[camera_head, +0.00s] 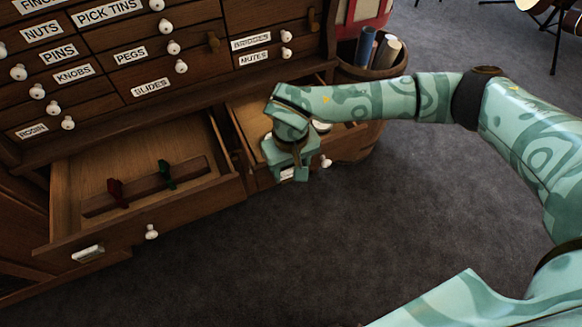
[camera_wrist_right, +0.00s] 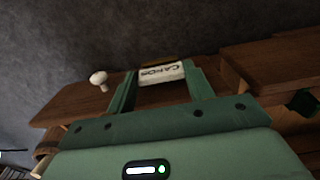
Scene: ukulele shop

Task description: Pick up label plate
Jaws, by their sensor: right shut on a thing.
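The label plate (camera_wrist_right: 162,73) is a small white plate with dark lettering that looks like "CAPOS". In the right wrist view it sits between the two green fingers of my right gripper (camera_wrist_right: 160,82), which is shut on it. The plate is at the front of an open wooden drawer (camera_wrist_right: 75,102); I cannot tell whether it still touches the drawer front. In the head view my right gripper (camera_head: 288,170) is at the front of the right open drawer and hides much of it. A bit of the white plate shows under the gripper. My left gripper is out of view.
A left drawer (camera_head: 200,196) stands open, with a red peg (camera_head: 117,190) and a green peg (camera_head: 166,172) inside and a metal holder (camera_head: 88,253) on its front. White knobs stick out from the cabinet (camera_head: 110,90). A bin with rolls (camera_head: 385,55) stands behind. The grey floor in front is clear.

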